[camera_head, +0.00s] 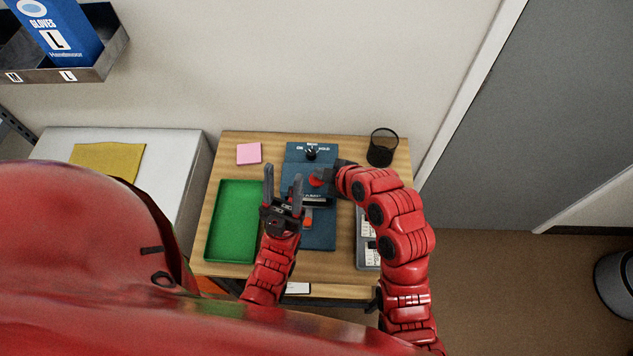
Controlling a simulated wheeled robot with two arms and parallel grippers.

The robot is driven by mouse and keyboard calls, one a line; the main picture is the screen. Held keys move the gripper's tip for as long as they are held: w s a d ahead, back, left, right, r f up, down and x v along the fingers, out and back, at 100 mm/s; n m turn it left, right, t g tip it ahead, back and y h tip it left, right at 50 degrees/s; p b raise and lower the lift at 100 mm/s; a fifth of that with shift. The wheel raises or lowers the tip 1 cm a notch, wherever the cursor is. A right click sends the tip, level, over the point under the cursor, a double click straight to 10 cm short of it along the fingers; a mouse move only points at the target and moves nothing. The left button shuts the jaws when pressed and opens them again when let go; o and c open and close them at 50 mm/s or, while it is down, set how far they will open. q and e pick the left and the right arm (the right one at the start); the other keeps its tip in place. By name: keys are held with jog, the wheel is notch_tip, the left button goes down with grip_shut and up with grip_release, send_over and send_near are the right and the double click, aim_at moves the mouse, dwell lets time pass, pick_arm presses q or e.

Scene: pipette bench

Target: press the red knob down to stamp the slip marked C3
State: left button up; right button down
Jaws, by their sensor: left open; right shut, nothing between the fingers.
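The blue stamping device (297,158) stands on the wooden table, with a black knob (311,151) on its back part. The red knob (316,178) is near its middle, partly covered by my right gripper. My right gripper (327,175) is shut and empty, its tips at the right side of the red knob; I cannot tell if they touch. My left gripper (283,182) is open and empty, fingers pointing away from me, over the left part of the device. White slips (372,255) lie in a grey holder at the right, partly hidden by my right arm. No C3 mark is readable.
A green tray (213,229) lies left of the device. A pink note pad (249,153) and a black mesh cup (383,147) stand at the back. A small orange-red piece (308,222) sits on the device's front part. A white cabinet (170,149) stands left.

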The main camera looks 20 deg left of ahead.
jog(key=shift+f+b, duration=1.4)
jog(key=shift+b, duration=0.1)
dwell(1.0)
jog(key=shift+r, duration=2)
jog(key=shift+r, duration=0.15)
notch_tip(320, 180, up, 6)
jog(key=shift+f+p, duration=0.1)
jog(key=shift+p, duration=0.4)
